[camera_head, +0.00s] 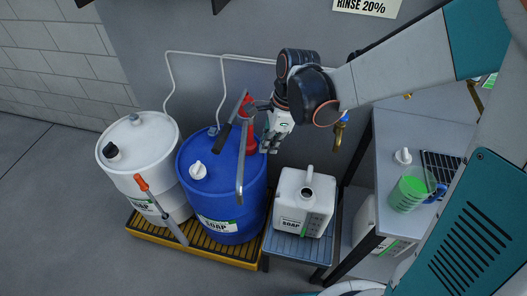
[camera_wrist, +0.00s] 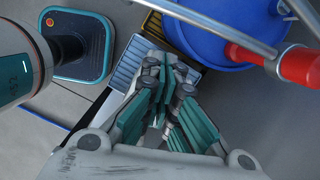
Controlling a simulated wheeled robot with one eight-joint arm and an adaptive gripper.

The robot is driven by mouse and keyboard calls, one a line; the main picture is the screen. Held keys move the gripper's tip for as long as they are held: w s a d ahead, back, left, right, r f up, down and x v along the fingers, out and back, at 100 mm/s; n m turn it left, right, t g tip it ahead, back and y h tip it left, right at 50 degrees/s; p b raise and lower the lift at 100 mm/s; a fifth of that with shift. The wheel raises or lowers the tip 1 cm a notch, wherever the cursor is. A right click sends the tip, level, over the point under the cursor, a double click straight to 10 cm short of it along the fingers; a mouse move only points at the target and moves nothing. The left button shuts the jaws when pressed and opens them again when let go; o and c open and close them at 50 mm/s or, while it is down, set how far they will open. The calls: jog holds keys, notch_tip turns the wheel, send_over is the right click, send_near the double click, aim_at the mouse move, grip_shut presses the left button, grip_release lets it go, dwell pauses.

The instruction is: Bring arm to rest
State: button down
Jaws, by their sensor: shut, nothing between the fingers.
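My gripper (camera_head: 268,148) hangs in the air beside the right side of the blue soap drum (camera_head: 222,205), near the pump's red body. It is above and left of the white soap jug (camera_head: 304,202), which stands upright with an open mouth on a small blue-slatted stand. In the wrist view my gripper's teal-padded fingers (camera_wrist: 172,78) come together with nothing between them. The blue drum (camera_wrist: 205,35) and the red pump body (camera_wrist: 300,66) are at the upper right there. The jug cannot be made out in the wrist view; the fingers may hide it.
A white drum (camera_head: 140,160) and the blue drum stand on a yellow-edged pallet (camera_head: 205,253). The pump's grey spout (camera_head: 240,180) is close to my gripper. A grey bench (camera_head: 385,140) at right holds a green measuring jug (camera_head: 408,190). Floor at left is clear.

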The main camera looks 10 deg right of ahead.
jog(key=v, duration=0.3)
jog(key=shift+s+r+p, duration=0.1)
jog(key=shift+r+p, duration=0.1)
jog(key=shift+p, duration=0.2)
jog(key=s+d+r+n+t+h, duration=0.1)
jog(key=s+d+r+n+t, duration=0.2)
jog(key=s+d+n, duration=0.3)
jog(key=s+d+r+n+t+h+b, duration=0.1)
jog(key=s+d+r+n+t, duration=0.3)
jog(key=n, duration=0.8)
notch_tip(320, 180, up, 2)
jog(key=s+d, duration=0.2)
jog(key=shift+s+d+r+h+b, duration=0.2)
jog(key=shift+s+r+h+b, duration=0.05)
jog(key=shift+s+h+b, duration=0.05)
